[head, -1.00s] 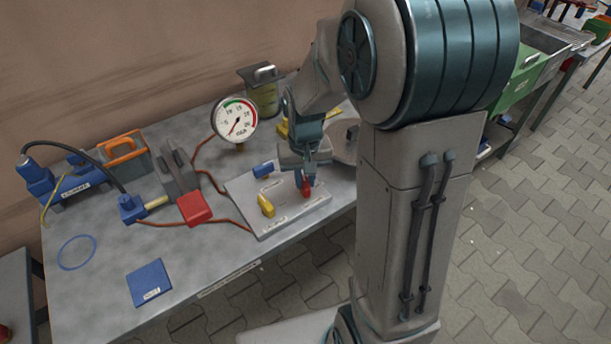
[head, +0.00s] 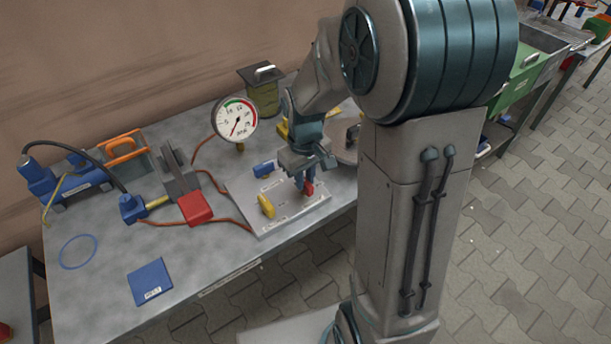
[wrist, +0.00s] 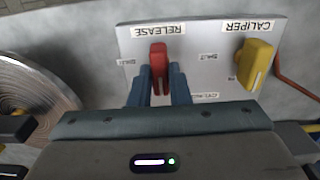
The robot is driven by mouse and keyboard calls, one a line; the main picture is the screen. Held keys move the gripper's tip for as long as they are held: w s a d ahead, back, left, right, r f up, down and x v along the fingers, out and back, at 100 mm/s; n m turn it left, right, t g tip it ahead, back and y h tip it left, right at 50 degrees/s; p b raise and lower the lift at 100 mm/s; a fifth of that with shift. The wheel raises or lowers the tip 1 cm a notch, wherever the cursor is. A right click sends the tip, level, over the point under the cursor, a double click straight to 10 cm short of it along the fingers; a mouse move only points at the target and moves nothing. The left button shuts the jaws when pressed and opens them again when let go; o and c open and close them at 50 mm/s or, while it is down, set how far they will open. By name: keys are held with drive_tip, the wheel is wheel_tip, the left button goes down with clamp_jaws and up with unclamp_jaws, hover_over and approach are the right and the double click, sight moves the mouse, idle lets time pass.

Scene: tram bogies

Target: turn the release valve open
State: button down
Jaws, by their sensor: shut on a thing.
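The red release valve handle (wrist: 158,62) stands on a pale panel (wrist: 200,45) beside the label RELEASE, which reads upside down in the wrist view. In the head view the red handle (head: 309,188) is at the panel's right side, partly hidden by my fingers. My gripper (wrist: 160,80) is shut on the red handle, with one blue finger on each side of it. In the head view my gripper (head: 305,180) points down over the panel. A yellow caliper handle (wrist: 255,65) stands apart on the same panel.
A blue handle (head: 265,170) stands on the panel's far side, close to my gripper. A dial gauge (head: 236,120) stands behind the panel. The table's front left is mostly clear around a blue plate (head: 149,281).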

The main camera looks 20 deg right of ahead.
drive_tip(key=shift+w, duration=0.1)
drive_tip(key=c, duration=1.4)
unclamp_jaws()
drive_tip(key=shift+o, duration=0.2)
wheel_tip(320, 180, up, 14)
drive_tip(key=p, duration=0.1)
drive_tip(key=shift+p, duration=0.3)
